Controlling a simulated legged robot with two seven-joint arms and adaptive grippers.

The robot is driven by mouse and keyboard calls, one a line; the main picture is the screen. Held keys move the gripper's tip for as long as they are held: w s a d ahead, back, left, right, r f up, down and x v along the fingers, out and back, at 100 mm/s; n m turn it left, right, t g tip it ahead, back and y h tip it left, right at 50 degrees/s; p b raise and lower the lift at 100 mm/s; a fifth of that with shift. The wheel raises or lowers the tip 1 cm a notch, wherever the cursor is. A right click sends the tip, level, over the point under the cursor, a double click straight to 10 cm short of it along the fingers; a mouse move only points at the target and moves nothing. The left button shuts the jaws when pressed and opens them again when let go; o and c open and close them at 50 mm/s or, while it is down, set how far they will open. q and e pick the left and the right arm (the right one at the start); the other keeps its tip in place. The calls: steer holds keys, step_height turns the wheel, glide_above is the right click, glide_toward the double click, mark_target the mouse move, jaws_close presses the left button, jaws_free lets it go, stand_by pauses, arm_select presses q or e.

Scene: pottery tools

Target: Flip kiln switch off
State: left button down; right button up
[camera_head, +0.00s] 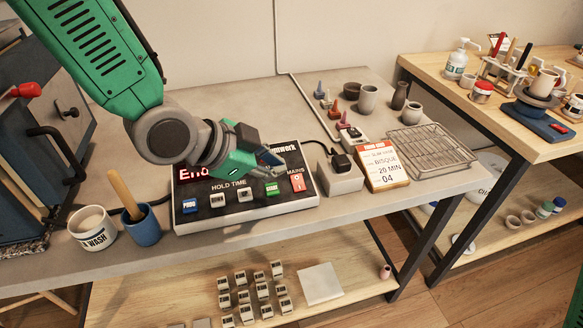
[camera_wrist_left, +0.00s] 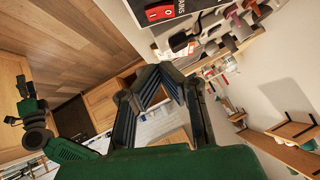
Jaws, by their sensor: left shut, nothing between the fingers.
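The kiln controller (camera_head: 230,204) is a dark panel on the grey table with a lit red display and several coloured buttons. Its red mains rocker switch (camera_head: 297,182) sits at the panel's right end and also shows at the top of the left wrist view (camera_wrist_left: 158,13). I cannot tell which way the rocker is tipped. My left gripper (camera_head: 272,158) is shut and empty, above the panel's upper right part, just up and left of the switch. It hides part of the display and lettering. My right arm shows at the left of the wrist view; its fingers are too small to read.
A grey box with a black plug (camera_head: 340,178), a bisque card (camera_head: 383,166) and a wire rack (camera_head: 430,149) stand right of the panel. A blue cup with a wooden handle (camera_head: 142,228) and a wash cup (camera_head: 92,229) stand left. The table front is clear.

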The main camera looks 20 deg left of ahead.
arm_select(q)
steer(key=v, duration=0.3)
steer(key=shift+s+a+r, duration=0.15)
steer(key=shift+a, duration=0.05)
steer(key=shift+w+a+r, duration=0.15)
steer(key=shift+w+r, duration=0.1)
steer(key=shift+w, duration=0.45)
